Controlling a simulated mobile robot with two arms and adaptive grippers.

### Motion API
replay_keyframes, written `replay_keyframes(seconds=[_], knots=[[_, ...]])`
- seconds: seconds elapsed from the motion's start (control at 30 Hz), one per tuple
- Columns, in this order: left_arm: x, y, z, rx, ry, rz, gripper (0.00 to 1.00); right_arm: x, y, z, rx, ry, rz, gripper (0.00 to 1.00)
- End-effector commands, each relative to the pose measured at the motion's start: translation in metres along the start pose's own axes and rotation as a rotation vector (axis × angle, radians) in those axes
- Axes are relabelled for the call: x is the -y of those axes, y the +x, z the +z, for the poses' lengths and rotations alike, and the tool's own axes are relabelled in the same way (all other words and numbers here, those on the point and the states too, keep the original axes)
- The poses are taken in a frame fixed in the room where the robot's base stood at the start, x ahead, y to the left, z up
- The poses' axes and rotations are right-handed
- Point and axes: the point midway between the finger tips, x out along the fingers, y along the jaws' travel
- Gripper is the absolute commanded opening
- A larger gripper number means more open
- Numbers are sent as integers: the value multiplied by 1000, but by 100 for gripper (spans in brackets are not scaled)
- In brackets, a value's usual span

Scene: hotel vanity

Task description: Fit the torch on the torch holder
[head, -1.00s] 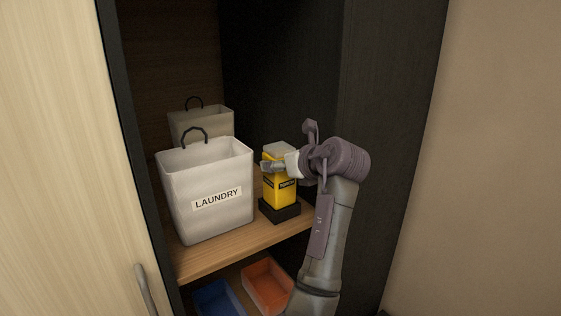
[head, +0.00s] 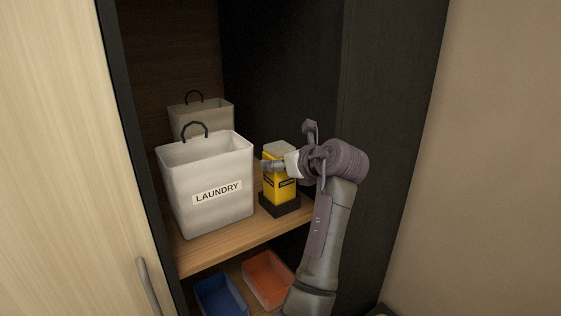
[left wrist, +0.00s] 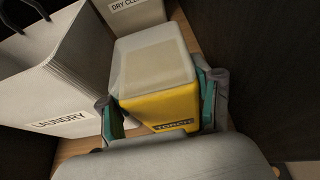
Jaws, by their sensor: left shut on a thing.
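My right gripper is not in view.
A white laundry basket (head: 208,200) stands close left of the torch, with another basket (head: 215,123) behind it. The dark cabinet wall (head: 385,150) is close on the right. Blue (head: 220,297) and orange (head: 267,281) bins sit below the shelf (head: 240,240).

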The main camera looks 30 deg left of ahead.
Motion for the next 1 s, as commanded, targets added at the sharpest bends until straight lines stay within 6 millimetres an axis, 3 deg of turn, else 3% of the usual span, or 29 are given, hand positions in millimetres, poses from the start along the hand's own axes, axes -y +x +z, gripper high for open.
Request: replay_keyframes(seconds=[1.0], knots=[[0, 5, -12, 2, 0, -1, 19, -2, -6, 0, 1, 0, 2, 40]])
